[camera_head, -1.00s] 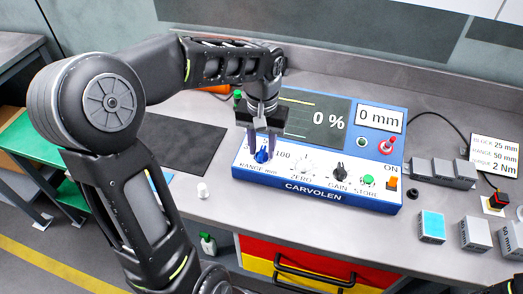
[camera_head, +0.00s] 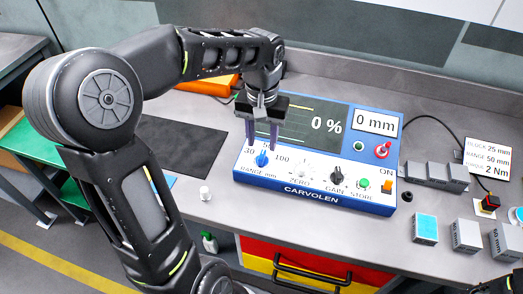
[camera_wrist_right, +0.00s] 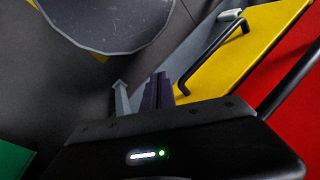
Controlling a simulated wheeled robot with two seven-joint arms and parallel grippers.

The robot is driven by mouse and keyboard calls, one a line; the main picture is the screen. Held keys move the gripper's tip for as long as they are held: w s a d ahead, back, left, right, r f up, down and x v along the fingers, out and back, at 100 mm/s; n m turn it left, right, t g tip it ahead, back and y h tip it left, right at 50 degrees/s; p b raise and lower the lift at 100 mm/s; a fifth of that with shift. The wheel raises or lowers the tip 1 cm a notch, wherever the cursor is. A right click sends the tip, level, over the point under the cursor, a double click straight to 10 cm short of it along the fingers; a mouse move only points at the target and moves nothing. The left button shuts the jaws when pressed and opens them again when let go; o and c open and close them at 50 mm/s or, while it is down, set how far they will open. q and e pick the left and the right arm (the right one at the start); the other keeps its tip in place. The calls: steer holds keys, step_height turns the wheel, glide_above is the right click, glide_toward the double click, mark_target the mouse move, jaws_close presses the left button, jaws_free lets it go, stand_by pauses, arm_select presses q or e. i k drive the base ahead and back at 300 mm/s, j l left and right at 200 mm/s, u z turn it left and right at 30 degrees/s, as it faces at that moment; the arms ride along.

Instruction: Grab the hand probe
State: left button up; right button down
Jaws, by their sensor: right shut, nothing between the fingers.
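A small black piece with a red top (camera_head: 490,203), on a pale pad at the right of the bench with a black cable running to it, looks like the hand probe. My left gripper (camera_head: 262,138) is over the left part of the blue CARVOLEN instrument (camera_head: 310,195), far to the left of that piece. Its two fingers are apart and empty, just above and behind the blue range knob (camera_head: 262,159). My right gripper (camera_wrist_right: 145,95) shows in the right wrist view, shut and empty, with drawer fronts beyond it. The probe is not visible there.
Grey blocks (camera_head: 433,176) stand behind and left of the probe, and several more blocks, one with a cyan face (camera_head: 425,229), stand in front. A sign (camera_head: 487,158) is behind it. A white cap (camera_head: 205,193) stands left of the instrument. The yellow drawer (camera_wrist_right: 225,60) has a black handle.

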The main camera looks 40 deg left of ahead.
mark_target(490, 203)
steer(key=k, duration=1)
